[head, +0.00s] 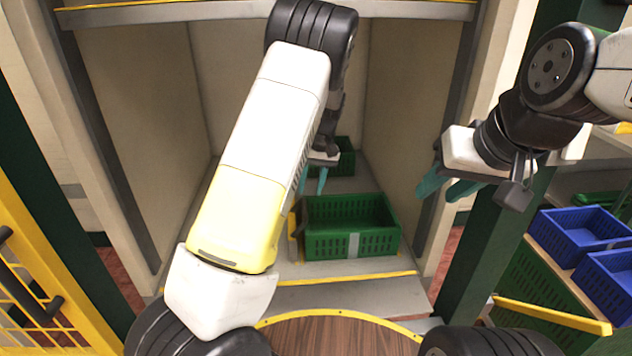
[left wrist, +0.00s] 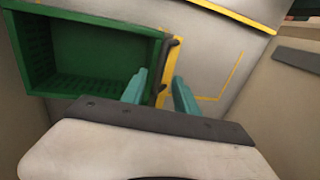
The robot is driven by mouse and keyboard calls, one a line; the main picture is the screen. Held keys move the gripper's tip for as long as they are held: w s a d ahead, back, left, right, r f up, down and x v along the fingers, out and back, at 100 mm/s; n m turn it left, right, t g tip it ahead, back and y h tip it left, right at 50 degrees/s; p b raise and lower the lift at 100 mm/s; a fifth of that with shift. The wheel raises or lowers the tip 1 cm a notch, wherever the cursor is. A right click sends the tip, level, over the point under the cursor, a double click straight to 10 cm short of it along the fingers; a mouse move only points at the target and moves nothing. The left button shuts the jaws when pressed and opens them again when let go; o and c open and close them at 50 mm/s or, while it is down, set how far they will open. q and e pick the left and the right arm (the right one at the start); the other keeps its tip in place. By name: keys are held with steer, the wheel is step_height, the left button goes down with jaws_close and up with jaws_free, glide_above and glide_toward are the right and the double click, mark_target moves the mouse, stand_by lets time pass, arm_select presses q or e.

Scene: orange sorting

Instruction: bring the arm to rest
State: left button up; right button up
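My left arm crosses the middle of the head view from the bottom. My left gripper (head: 316,180) hangs over the bay, above and behind the near green crate (head: 352,247). In the left wrist view its two teal fingers (left wrist: 160,92) stand apart with nothing between them. The green crate's rim (left wrist: 100,20) shows left of the fingers, and the crate looks empty. My right gripper (head: 445,186) is at the right of the head view, beside the bay's right post. Its teal fingers are apart and hold nothing visible.
A second green crate (head: 346,158) stands deeper in the bay, partly behind my left arm. Blue crates (head: 578,234) sit on a shelf at the right. A yellow railing (head: 40,290) stands at the left. The bay walls close in on both sides.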

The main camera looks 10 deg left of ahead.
arm_select(q)
steer(key=s+a+r+m+t+h, duration=0.1)
steer(key=s+a+r+t+h, duration=0.1)
steer(key=s+r, duration=0.9)
steer(key=s+a+r+m+t+h, duration=0.1)
steer(key=s+a+r+t+h, duration=0.15)
steer(key=s+r, duration=0.8)
steer(key=s+m+t, duration=0.1)
steer(key=s+t, duration=0.1)
steer(key=s, duration=0.7)
steer(key=shift+d, duration=0.35)
